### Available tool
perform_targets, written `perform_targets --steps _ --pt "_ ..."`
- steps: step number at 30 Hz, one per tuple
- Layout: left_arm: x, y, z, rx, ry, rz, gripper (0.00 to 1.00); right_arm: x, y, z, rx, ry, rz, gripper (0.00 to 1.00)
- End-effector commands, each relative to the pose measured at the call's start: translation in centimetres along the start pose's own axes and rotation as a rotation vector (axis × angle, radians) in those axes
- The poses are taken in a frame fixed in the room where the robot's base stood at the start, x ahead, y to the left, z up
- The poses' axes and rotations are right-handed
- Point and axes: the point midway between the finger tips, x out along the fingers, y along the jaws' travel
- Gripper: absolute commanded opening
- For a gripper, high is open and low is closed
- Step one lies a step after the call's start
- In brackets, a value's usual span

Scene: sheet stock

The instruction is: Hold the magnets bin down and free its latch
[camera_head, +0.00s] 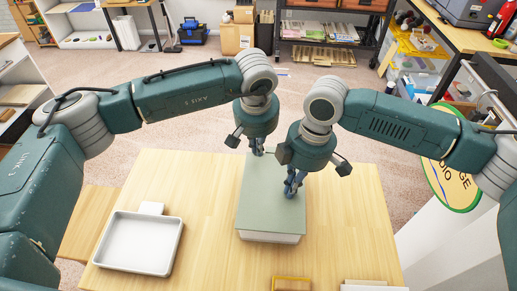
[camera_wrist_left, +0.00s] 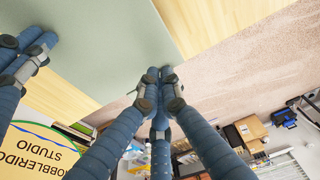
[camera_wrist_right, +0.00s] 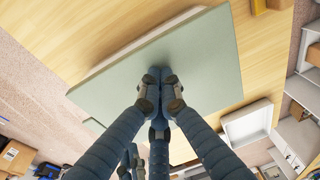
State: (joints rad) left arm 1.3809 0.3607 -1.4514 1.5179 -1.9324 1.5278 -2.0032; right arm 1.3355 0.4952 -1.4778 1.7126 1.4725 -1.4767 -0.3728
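The bin stands on the wooden table in the head view, with a flat grey-green lid (camera_head: 262,205) over a pale body (camera_head: 270,238). I see no label, and no latch can be made out. My left gripper (camera_head: 257,151) points down at the lid's far edge. In the left wrist view its fingertips (camera_wrist_left: 160,75) are together near a lid corner, with nothing visible between them. My right gripper (camera_head: 290,190) points down over the lid's right part. In the right wrist view its fingertips (camera_wrist_right: 160,76) are together at the lid's top face; contact is hard to judge.
A yellow-edged piece (camera_head: 291,283) and a white item (camera_head: 372,286) sit at the front edge. The table right of the bin is clear.

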Motion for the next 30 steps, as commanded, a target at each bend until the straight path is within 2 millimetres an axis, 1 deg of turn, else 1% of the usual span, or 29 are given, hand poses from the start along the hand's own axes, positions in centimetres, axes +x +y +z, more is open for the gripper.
perform_targets --steps 1,7,15,17,30 --pt "0.6 0.0 0.1 0.0 -0.002 -0.002 0.03 0.6 -0.4 0.2 0.001 -0.007 -0.012 0.0" --pt "1.6 0.0 0.0 0.001 0.0 -0.001 0.03 0.6 -0.4 0.2 0.001 -0.007 -0.012 0.0" --pt "1.7 0.0 0.0 0.001 0.0 -0.001 0.03 0.6 -0.4 0.2 0.001 -0.007 -0.012 0.0" --pt "1.7 0.0 0.0 0.001 0.0 0.0 0.0 0.6 -0.4 0.2 0.001 -0.007 -0.012 0.0" --pt "1.7 0.0 0.0 0.0 0.0 0.0 0.0 0.6 -0.4 0.2 0.001 -0.007 -0.012 0.0"
